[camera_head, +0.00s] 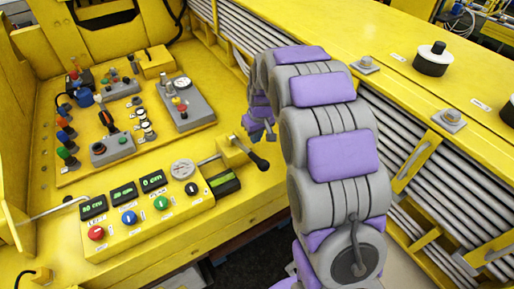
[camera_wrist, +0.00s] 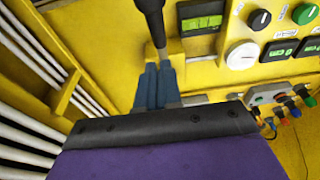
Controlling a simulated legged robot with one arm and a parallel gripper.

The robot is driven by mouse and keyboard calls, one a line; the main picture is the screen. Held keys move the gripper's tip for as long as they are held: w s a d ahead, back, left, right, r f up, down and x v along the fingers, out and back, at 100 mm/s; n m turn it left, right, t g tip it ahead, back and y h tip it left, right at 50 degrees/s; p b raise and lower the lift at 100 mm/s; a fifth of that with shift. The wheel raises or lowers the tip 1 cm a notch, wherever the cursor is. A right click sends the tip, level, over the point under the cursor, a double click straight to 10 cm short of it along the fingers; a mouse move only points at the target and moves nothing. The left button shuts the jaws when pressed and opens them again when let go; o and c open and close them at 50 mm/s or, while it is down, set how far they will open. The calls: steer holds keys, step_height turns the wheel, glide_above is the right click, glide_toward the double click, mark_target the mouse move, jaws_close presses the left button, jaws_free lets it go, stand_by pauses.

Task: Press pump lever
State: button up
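The pump lever (camera_head: 258,160) is a thin rod with a black handle, on a yellow bracket (camera_head: 234,151) at the right end of the control panel. In the wrist view its black handle (camera_wrist: 150,12) shows at the top centre, with the metal rod below it. My gripper (camera_head: 259,134), grey and purple, is just behind the lever in the head view. In the wrist view its two blue-grey fingers (camera_wrist: 158,84) lie side by side, close together, pointing toward the lever's base. They look shut with nothing held. Whether they touch the bracket cannot be told.
The yellow control panel (camera_head: 145,214) carries displays, coloured knobs and a gauge. A valve board (camera_head: 120,120) with several coloured fittings is behind it. Grey pipes (camera_head: 408,180) and a yellow deck (camera_head: 400,50) lie along the right. Pipes (camera_wrist: 30,100) also line the wrist view's left.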

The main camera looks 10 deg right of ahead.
steer(key=shift+w+r+b, duration=0.45)
steer(key=shift+w+b, duration=0.05)
steer(key=shift+b, duration=0.6)
jaws_close()
step_height(320, 180, up, 6)
steer(key=d+b, duration=0.2)
steer(key=b, duration=0.4)
steer(key=shift+s+f+g, duration=0.15)
steer(key=shift+s+g, duration=0.2)
steer(key=shift+g, duration=0.05)
